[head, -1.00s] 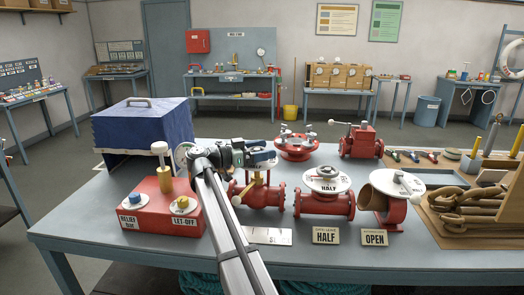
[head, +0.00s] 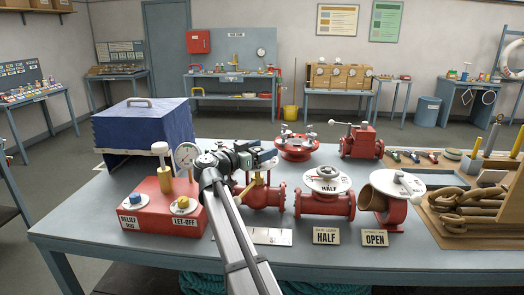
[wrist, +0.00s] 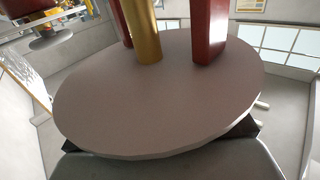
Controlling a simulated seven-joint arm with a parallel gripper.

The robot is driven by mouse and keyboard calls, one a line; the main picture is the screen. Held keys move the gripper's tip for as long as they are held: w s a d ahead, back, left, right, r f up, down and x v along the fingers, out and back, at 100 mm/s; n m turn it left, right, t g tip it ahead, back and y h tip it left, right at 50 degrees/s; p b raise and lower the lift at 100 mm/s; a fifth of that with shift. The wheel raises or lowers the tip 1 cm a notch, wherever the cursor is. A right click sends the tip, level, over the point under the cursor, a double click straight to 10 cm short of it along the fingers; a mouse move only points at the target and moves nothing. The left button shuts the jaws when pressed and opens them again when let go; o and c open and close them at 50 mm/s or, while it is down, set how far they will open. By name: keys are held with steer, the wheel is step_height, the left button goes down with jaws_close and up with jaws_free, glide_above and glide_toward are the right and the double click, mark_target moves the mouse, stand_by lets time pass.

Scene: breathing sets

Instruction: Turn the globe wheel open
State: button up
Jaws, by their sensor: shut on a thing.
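The globe valve (head: 262,196) is a red body with a brass stem, standing on the near table left of the other valves. My gripper (head: 264,159) is at its top, and my arm covers part of it. In the wrist view a broad grey disc, which looks like the wheel (wrist: 150,95), fills the middle. A brass stem (wrist: 142,30) and red posts (wrist: 209,32) meet it. Dark finger parts show at both sides of the disc's lower edge, so my gripper is shut on it. The wheel's marking is hidden in the head view.
A valve with a dial marked HALF (head: 325,200) stands close on the right, then a red valve with a white disc (head: 398,185). A red box (head: 160,208) with a gauge (head: 185,156) stands left. Plates (head: 326,236) line the front edge.

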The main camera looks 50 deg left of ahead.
steer(key=shift+a+n+g+y, duration=0.1)
steer(key=shift+n+g+y, duration=0.15)
steer(key=shift+n+y, duration=0.9)
steer(key=shift+a+n+g+y, duration=0.2)
steer(key=shift+n+y, duration=0.45)
steer(key=shift+y, duration=1)
steer(key=o, duration=1)
steer(key=shift+c, duration=0.2)
steer(key=shift+s, duration=0.1)
steer(key=v, duration=1.3)
steer(key=shift+s+d, duration=0.3)
steer(key=shift+d, duration=0.05)
steer(key=shift+r, duration=0.1)
